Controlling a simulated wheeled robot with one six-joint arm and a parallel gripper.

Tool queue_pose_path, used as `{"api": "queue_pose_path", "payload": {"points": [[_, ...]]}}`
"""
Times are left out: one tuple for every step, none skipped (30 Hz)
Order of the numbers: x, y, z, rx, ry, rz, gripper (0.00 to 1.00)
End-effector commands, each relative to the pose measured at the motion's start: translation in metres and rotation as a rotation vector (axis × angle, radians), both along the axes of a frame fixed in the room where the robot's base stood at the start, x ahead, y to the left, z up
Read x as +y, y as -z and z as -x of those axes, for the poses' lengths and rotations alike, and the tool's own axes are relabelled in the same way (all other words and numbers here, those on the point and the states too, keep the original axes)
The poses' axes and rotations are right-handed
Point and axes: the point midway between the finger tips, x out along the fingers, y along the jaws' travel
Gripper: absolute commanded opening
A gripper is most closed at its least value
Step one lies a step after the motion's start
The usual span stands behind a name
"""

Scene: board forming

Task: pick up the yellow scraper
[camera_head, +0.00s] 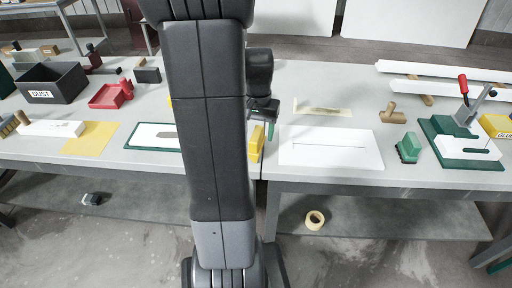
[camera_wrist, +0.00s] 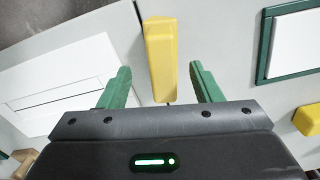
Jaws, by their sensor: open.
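The yellow scraper (camera_head: 256,142) lies on the grey table near its front edge, just right of my arm in the head view. In the wrist view the yellow scraper (camera_wrist: 160,58) lies lengthwise between and beyond the two green fingertips of my gripper (camera_wrist: 159,80). My gripper is open and empty, with a gap on each side of the scraper. In the head view my gripper (camera_head: 262,118) hangs over the table at the scraper's far end.
A white slotted board (camera_head: 330,158) lies right of the scraper, and a green-framed white panel (camera_head: 150,130) lies left of my arm. A green block (camera_head: 408,147) and a wooden-handled tool (camera_head: 392,114) are farther right. Another yellow piece (camera_wrist: 308,118) shows in the wrist view.

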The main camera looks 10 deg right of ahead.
Motion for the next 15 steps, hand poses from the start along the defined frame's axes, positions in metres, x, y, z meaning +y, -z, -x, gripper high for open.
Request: {"api": "queue_pose_path", "payload": {"points": [[0.001,0.004,0.0,0.002,0.0,0.0,0.59],[0.001,0.007,0.0,0.002,-0.001,0.0,0.59],[0.002,0.012,0.001,0.004,-0.001,-0.001,0.59],[0.002,0.017,0.001,0.004,-0.001,-0.001,0.59],[0.003,0.021,0.001,0.005,-0.001,0.0,0.59],[0.004,0.027,0.001,0.005,-0.001,-0.001,0.59],[0.004,0.032,0.002,0.005,-0.001,0.0,0.59],[0.004,0.036,0.001,0.003,0.0,0.0,0.59],[0.004,0.041,0.001,0.003,0.0,0.0,0.59],[0.004,0.044,0.001,0.002,0.0,0.0,0.59],[0.004,0.047,0.001,0.002,0.0,0.0,0.59],[0.004,0.049,0.001,0.002,0.0,0.0,0.59],[0.004,0.05,0.001,0.001,0.0,0.0,0.59],[0.004,0.051,0.001,0.0,0.0,0.0,0.59],[0.004,0.051,0.001,-0.001,0.0,0.0,0.59]]}}
